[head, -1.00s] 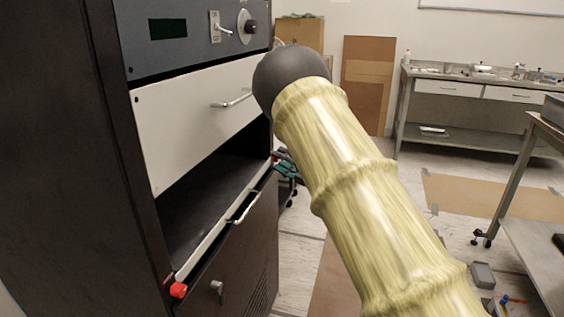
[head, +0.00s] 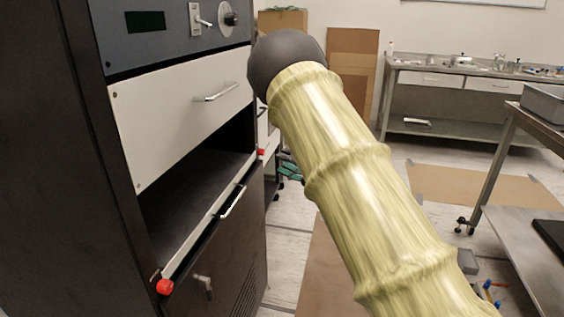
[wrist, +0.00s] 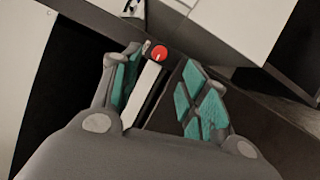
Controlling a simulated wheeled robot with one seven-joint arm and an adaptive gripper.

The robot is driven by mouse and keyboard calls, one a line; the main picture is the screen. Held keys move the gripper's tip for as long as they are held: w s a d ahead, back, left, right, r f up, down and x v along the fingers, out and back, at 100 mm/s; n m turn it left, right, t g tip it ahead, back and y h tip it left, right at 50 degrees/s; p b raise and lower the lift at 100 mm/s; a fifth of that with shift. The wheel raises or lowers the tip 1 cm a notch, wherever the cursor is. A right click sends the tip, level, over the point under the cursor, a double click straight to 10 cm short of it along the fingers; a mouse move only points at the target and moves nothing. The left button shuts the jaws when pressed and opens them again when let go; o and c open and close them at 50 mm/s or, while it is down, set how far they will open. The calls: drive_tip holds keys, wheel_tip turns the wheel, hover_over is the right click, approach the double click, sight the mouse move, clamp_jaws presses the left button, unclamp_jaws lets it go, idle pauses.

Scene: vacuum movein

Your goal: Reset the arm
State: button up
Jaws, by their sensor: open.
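My arm, in a yellowish ribbed sleeve with a dark round joint, crosses the middle of the head view. My gripper (wrist: 160,88) is open in the wrist view, its two teal-padded fingers apart with nothing held between them. A red knob (wrist: 159,54) and a pale strip of the cabinet show beyond the gap between the fingers; I cannot tell how far off they are. In the head view a small part of the gripper's teal fingers (head: 290,171) shows behind the sleeve, just right of the cabinet (head: 75,150).
The cabinet has a white drawer front (head: 180,125) with a handle, above an open dark compartment (head: 195,190). Red knobs (head: 164,287) sit at its lower edge. A metal table (head: 520,210) stands at right and a workbench (head: 450,80) at the back. Floor between is mostly clear.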

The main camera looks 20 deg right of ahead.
idle(0.4)
drive_tip(key=s+f+m+g+h, duration=0.1)
drive_tip(key=s+f+m+h, duration=0.25)
drive_tip(key=f, duration=0.55)
drive_tip(key=s+d+f+m+g+h, duration=0.15)
drive_tip(key=s+f+m, duration=0.3)
drive_tip(key=f, duration=0.45)
drive_tip(key=s+a+f+m+h, duration=0.1)
drive_tip(key=s+f+m+h, duration=0.3)
drive_tip(key=f, duration=0.5)
drive_tip(key=s+a+f+m+g+h, duration=0.15)
drive_tip(key=s+f+m+g, duration=0.3)
drive_tip(key=s+f, duration=0.5)
drive_tip(key=s+a+f+m+g, duration=0.25)
drive_tip(key=s+f+m, duration=0.35)
drive_tip(key=s, duration=0.7)
drive_tip(key=s+a+f+m+g, duration=0.2)
drive_tip(key=s+a+m+g, duration=0.1)
drive_tip(key=s, duration=0.8)
drive_tip(key=s+a+f+m+g, duration=0.15)
drive_tip(key=s+g, duration=0.25)
drive_tip(key=s, duration=0.7)
wheel_tip(320, 180, up, 24)
drive_tip(key=p, duration=2.4)
drive_tip(key=shift+w+a+t, duration=0.15)
drive_tip(key=shift+a+t, duration=0.15)
drive_tip(key=shift+t, duration=0.05)
